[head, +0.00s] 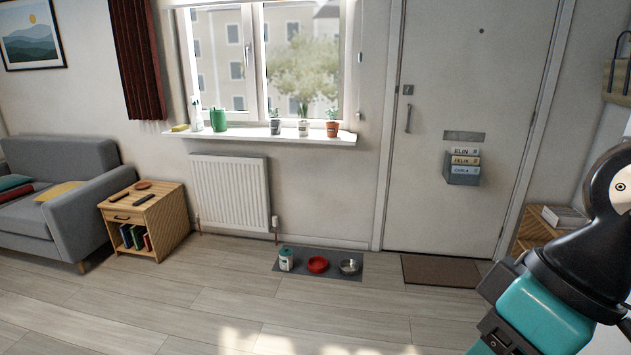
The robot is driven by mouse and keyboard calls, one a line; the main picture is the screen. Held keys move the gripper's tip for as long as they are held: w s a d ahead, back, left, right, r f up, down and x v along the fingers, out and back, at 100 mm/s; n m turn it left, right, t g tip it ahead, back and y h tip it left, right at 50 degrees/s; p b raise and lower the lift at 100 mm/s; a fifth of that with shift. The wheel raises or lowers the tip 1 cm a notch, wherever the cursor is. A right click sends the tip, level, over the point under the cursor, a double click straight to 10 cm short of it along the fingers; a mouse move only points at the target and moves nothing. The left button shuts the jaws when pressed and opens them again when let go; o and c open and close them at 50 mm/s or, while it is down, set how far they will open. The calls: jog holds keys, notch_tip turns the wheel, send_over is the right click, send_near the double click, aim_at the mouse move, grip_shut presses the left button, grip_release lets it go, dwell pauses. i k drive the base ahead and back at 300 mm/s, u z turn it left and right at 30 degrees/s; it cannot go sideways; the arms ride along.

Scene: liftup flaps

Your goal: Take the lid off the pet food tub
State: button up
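The pet food tub (286,262) is a small white container with a green-teal top that looks like its lid (286,251). It stands upright on the left end of a dark grey mat (333,258) on the floor, below the window and to the right of the radiator. The lid appears to be on the tub, though it is small in the picture. Teal and black links of my arm fill the lower right. My gripper is not visible, and nothing of mine is near the tub.
A red bowl (318,264) and a metal bowl (350,266) share the mat with the tub. A brown doormat (440,271) lies right of them before the white door (470,110). A wooden side table (148,225) and grey sofa (85,205) stand left. The foreground floor is clear.

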aim_at(285, 251)
jog(key=u, duration=0.15)
jog(key=i, duration=2.1)
jog(key=u, duration=0.75)
jog(key=i, duration=2.15)
jog(key=u, duration=0.45)
